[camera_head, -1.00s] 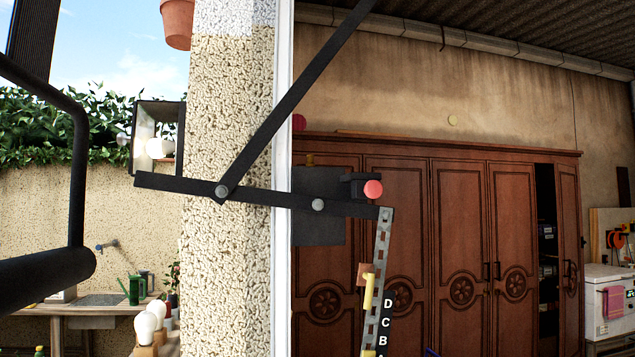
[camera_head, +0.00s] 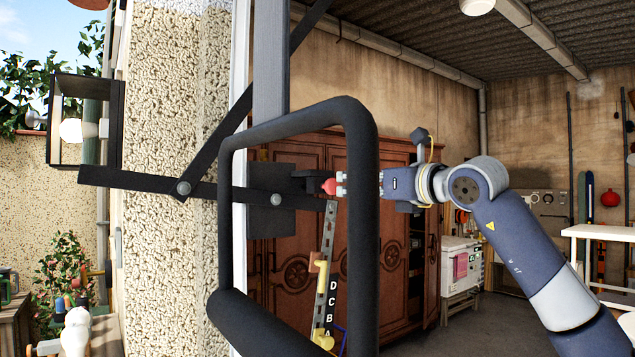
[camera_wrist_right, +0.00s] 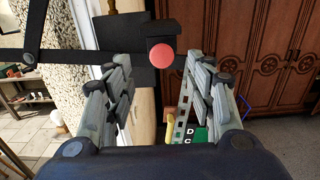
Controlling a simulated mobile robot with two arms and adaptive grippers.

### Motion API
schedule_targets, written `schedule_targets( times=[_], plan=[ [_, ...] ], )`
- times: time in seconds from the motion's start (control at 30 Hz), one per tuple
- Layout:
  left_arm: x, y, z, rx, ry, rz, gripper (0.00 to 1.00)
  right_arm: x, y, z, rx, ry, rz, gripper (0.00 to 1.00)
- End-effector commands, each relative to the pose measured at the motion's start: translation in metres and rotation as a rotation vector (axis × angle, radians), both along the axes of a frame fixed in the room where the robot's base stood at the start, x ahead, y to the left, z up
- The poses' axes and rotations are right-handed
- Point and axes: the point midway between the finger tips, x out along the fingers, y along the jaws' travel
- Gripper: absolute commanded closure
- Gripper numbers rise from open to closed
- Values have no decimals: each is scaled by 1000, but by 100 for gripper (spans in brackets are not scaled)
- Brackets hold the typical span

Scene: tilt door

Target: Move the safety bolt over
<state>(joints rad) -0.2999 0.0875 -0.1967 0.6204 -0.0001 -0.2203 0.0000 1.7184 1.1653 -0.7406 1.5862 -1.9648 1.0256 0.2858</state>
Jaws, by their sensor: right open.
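The safety bolt has a round red knob (camera_head: 329,186) at the end of a black holder (camera_head: 310,184) on the dark door mechanism. My right gripper (camera_head: 342,184) comes in from the right with its fingertips close to the knob. In the right wrist view the two fingers (camera_wrist_right: 165,64) are spread apart. The red knob (camera_wrist_right: 162,57) shows near the gap between the tips, in line with it. Nothing is held. I cannot tell whether the tips touch the knob. My left gripper is not in view.
A black bar (camera_head: 130,178) with pivots runs from the mechanism past the rough pillar (camera_head: 160,90). A perforated metal strip (camera_head: 322,280) with yellow pieces hangs below the knob. A black tube frame (camera_head: 362,240) crosses the foreground. A wooden wardrobe (camera_head: 360,265) stands behind.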

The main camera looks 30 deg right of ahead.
Motion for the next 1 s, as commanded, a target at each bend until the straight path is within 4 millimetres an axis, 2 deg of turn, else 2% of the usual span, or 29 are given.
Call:
schedule_targets(
  times=[0.23,0.5,0.7,0.93,1.0],
  plan=[
    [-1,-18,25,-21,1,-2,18,47,5,3,1,4,4,50],
    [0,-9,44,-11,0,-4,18,88,8,2,3,4,4,50],
    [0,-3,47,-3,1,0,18,98,8,0,2,1,2,50],
    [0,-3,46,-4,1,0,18,98,8,-1,2,1,3,50],
    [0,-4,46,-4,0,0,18,98,8,-1,2,1,3,66]
  ],
)
